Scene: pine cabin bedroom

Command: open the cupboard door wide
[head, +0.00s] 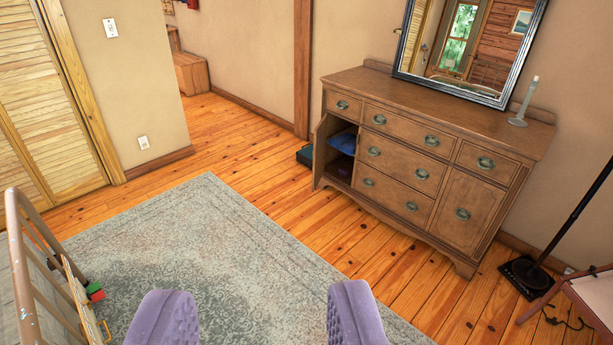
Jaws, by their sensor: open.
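A brown wooden dresser (403,183) stands against the far wall, right of centre. Its left cupboard door (321,150) is swung partly outward and shows nearly edge-on. Behind it the compartment (341,163) is dark, with a blue item (345,140) on an upper level and something dark below. The dresser's right cupboard door (464,212) is shut, with a green metal pull. My gripper (257,318) shows as two purple padded fingers at the bottom edge. They are wide apart with only rug between them, well short of the dresser.
A patterned grey rug (215,240) covers the floor ahead; bare planks (280,190) lie between it and the dresser. A wooden-railed bed or crib (40,270) is at lower left. A black lamp stand (560,235) and a chair (590,295) are at right.

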